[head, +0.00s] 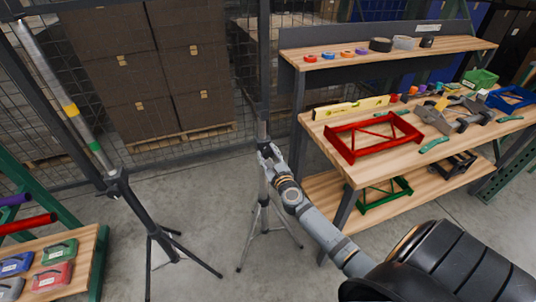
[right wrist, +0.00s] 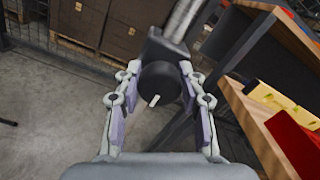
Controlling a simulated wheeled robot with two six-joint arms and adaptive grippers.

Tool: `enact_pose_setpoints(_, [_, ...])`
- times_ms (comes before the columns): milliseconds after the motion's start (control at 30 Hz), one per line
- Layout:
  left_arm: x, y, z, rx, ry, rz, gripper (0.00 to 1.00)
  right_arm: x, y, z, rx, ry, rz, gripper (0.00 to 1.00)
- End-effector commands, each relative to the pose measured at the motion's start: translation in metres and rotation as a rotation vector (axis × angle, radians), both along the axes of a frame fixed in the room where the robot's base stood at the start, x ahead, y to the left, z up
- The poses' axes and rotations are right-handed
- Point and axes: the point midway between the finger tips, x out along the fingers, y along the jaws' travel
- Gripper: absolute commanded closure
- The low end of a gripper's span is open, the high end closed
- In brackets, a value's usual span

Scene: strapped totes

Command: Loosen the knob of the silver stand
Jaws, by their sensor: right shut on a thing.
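The silver stand (head: 264,190) stands on splayed tripod legs in the middle of the head view, left of the workbench. My right gripper (head: 266,152) reaches its collar from the lower right. In the right wrist view, the round black knob (right wrist: 158,82) with a short white mark sits between the two fingers of my right gripper (right wrist: 160,92), which are shut on it. Behind the knob is the dark collar (right wrist: 166,48), and the silver pole (right wrist: 183,18) runs up from it. My left gripper is in neither view.
A black tripod stand (head: 118,188) with a banded silver pole stands at the left. The wooden workbench (head: 352,172), close on the right, holds a red frame (head: 374,136), a yellow level (head: 350,107) and tools. Brown boxes (head: 140,75) are behind mesh. Floor between the stands is clear.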

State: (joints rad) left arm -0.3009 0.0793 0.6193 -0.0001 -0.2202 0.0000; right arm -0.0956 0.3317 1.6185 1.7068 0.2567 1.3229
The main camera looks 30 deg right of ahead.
Motion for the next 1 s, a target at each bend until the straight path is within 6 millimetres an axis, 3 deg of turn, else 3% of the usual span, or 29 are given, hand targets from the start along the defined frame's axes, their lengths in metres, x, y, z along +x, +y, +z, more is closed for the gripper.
enact_pose_setpoints(467, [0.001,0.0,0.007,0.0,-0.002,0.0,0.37,0.0,0.0,0.001,-0.094,0.024,0.0,0.92])
enact_pose_setpoints(1000, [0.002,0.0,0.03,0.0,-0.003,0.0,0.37,0.0,0.001,0.001,-0.558,0.137,0.001,0.92])
